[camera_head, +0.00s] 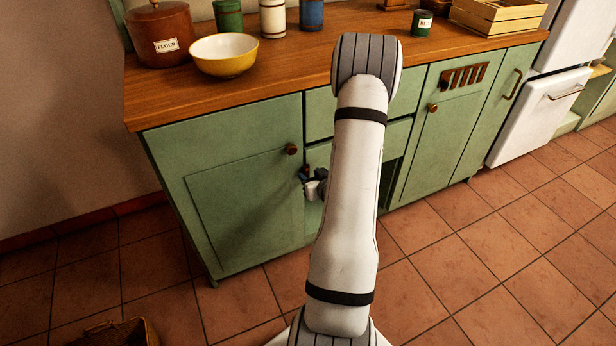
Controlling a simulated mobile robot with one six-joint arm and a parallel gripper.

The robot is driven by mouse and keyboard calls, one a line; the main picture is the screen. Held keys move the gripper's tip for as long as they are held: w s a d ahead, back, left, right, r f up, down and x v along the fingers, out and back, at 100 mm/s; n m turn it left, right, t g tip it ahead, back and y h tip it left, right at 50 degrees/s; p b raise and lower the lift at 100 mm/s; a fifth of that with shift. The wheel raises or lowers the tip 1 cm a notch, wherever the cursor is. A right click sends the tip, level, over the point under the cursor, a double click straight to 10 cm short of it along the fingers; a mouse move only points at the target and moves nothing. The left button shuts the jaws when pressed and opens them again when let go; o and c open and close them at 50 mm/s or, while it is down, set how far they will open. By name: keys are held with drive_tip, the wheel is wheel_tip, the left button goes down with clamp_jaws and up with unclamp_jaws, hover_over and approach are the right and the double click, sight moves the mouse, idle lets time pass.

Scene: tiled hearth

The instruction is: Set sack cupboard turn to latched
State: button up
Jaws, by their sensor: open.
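A green cupboard door (240,205) with a raised panel fills the left end of the counter unit and looks closed. A round brown knob (292,149) sits near its upper right edge. My gripper (305,174) is open at the door's right edge, just below this knob. A turn is not clearly visible there; the gripper and my arm cover part of that edge. I cannot tell the turn's position, or whether the gripper touches anything. No label marks which door is the sack cupboard.
My arm hides the middle of the unit. A wooden counter (290,75) above holds a flour crock (160,35), a yellow bowl (224,55), several canisters and a wooden crate (497,17). Right cupboard doors (440,135) look closed. A basket (115,332) stands on the tiled floor.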

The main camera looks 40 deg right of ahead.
sight(306, 172)
drive_tip(key=shift+x, duration=1.1)
clamp_jaws()
drive_tip(key=shift+a, duration=0.25)
drive_tip(key=shift+d, duration=0.15)
